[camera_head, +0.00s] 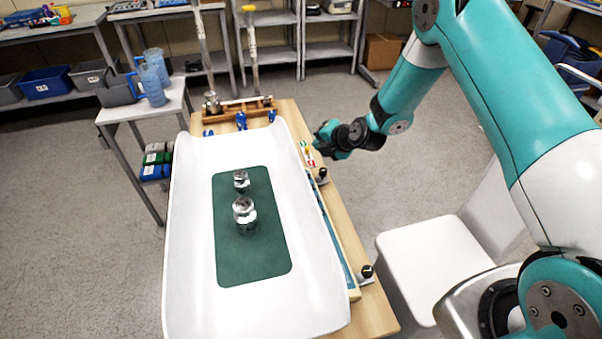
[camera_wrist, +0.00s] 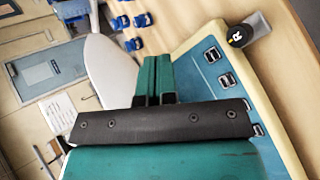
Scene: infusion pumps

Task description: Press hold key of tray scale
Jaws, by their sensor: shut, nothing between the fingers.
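The tray scale has a long white tray (camera_head: 185,270) with a green mat (camera_head: 255,265) in it, on a wooden table. Its blue key panel (camera_head: 338,240) runs along the tray's right side; the panel also shows in the wrist view (camera_wrist: 203,80). Several small dark keys (camera_wrist: 212,54) sit in a row on it; their labels are too small to read. My gripper (camera_head: 322,140) is near the far right end of the scale. In the wrist view its green fingers (camera_wrist: 153,75) are together and empty, to the left of the keys. Contact with the panel cannot be told.
Two metal weights (camera_head: 244,215) (camera_head: 241,181) stand on the mat. A black knob marked R (camera_wrist: 240,35) is by the panel's end. A white chair (camera_head: 430,255) stands right of the table. A side table (camera_head: 135,108) with blue jugs (camera_head: 152,80) stands to the left.

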